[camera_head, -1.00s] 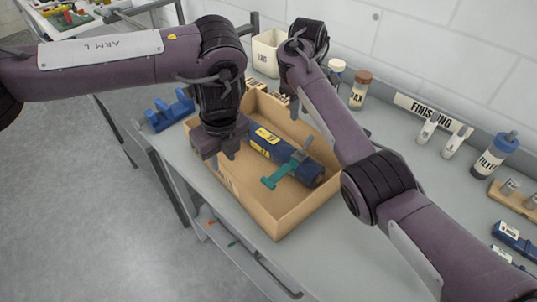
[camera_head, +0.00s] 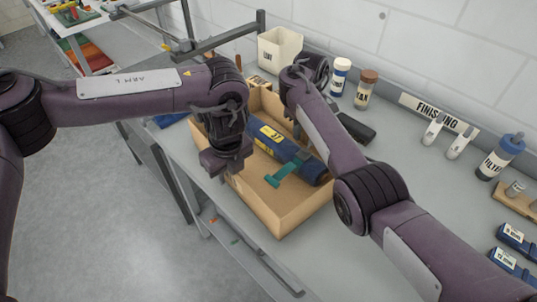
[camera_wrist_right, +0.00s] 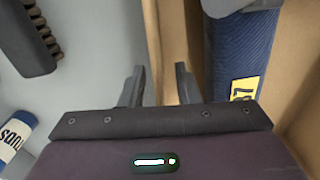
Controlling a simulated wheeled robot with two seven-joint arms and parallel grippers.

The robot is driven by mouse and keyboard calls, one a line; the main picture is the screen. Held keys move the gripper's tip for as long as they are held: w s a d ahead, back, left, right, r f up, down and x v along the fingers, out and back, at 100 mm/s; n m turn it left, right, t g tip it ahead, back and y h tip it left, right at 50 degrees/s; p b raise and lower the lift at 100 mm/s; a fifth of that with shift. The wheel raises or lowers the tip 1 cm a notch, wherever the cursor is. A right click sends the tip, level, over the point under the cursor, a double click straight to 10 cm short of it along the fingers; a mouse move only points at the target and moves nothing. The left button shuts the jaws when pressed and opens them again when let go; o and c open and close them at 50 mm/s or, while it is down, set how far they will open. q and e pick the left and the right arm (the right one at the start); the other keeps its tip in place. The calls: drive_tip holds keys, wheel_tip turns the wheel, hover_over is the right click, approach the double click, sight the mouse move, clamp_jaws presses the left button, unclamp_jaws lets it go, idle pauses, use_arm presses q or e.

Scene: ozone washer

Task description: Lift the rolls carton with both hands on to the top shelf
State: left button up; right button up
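The rolls carton (camera_head: 256,206) is an open tan cardboard tray on the grey bench. It holds a dark blue roll (camera_head: 268,138) with yellow labels and a teal T-shaped piece (camera_head: 284,173). My left gripper (camera_head: 226,170) is low at the carton's near left wall; its fingers are too dark and overlapped to tell their gap. My right gripper is hidden behind its arm in the head view. In the right wrist view its fingers (camera_wrist_right: 160,88) are apart, one on each side of the carton's far wall (camera_wrist_right: 172,40), with gaps showing.
A cream bin (camera_head: 280,50) and jars (camera_head: 365,88) stand behind the carton. A dark block (camera_head: 356,128) lies beside its far wall. A FINISHING sign (camera_head: 438,113), white bottles and a filter bottle (camera_head: 500,158) line the back.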

use_arm(q)
clamp_jaws()
use_arm(e)
clamp_jaws()
use_arm(q)
drive_tip(key=shift+r, duration=0.1)
use_arm(e)
drive_tip(key=shift+r, duration=0.2)
